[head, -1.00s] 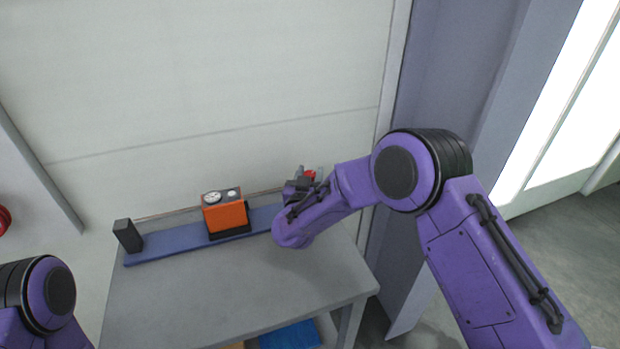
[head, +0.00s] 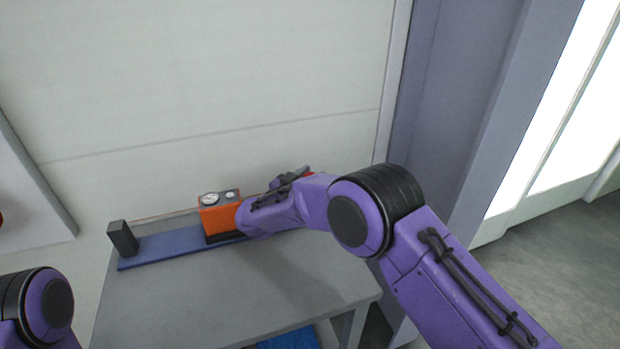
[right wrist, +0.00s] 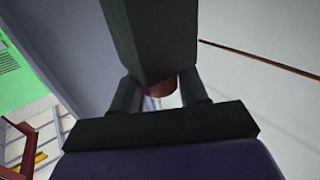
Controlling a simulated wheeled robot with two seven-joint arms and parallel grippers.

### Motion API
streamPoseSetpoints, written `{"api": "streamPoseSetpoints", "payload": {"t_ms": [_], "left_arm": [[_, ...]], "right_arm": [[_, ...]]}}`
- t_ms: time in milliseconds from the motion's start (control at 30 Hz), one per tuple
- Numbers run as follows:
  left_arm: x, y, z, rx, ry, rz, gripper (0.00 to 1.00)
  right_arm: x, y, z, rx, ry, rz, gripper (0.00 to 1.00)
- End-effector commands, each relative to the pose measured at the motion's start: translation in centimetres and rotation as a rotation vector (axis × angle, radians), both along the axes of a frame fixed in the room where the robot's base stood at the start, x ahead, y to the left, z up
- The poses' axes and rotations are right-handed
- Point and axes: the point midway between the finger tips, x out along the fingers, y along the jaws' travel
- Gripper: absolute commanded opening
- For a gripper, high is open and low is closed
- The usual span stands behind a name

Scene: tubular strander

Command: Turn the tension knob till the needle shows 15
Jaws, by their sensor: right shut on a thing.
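The orange box (head: 221,221) sits on the blue rail on the table. A white round dial (head: 209,199) is on its top, with a smaller round part (head: 230,195) to its right. The needle is too small to read. My right gripper (head: 292,183) is beyond the right part of the rail, partly hidden by my wrist. In the right wrist view, its fingers are shut on a red round piece (right wrist: 160,87), which looks like the tension knob. A dark block in front (right wrist: 150,40) hides much of it. My left gripper is out of view.
The blue rail (head: 160,248) runs along the back of the grey table (head: 200,295), with a dark post (head: 122,237) at its left end. The wall stands close behind. The table's front is clear. A blue thing (head: 290,338) lies below the table.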

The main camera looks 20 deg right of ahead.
Motion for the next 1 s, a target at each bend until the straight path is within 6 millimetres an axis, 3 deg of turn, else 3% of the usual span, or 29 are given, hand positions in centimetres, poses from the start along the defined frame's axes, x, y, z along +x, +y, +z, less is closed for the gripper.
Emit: {"api": "streamPoseSetpoints", "payload": {"t_ms": [267, 300, 333, 667, 1000], "left_arm": [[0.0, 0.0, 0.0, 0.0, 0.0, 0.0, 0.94], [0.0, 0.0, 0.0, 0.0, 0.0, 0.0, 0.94], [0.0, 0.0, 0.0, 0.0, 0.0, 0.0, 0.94], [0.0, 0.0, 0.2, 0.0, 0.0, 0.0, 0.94], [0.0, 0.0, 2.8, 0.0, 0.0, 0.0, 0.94]], "right_arm": [[0.1, 0.0, 0.1, -0.002, -0.002, 0.001, 0.13], [0.1, 0.0, 0.1, -0.002, -0.002, 0.001, 0.53], [0.1, 0.0, 0.1, -0.002, -0.002, 0.001, 0.63], [-0.1, 0.3, 0.2, -0.002, -0.001, 0.002, 0.63], [-4.3, 6.2, 0.4, -0.004, -0.001, 0.005, 0.63]]}}
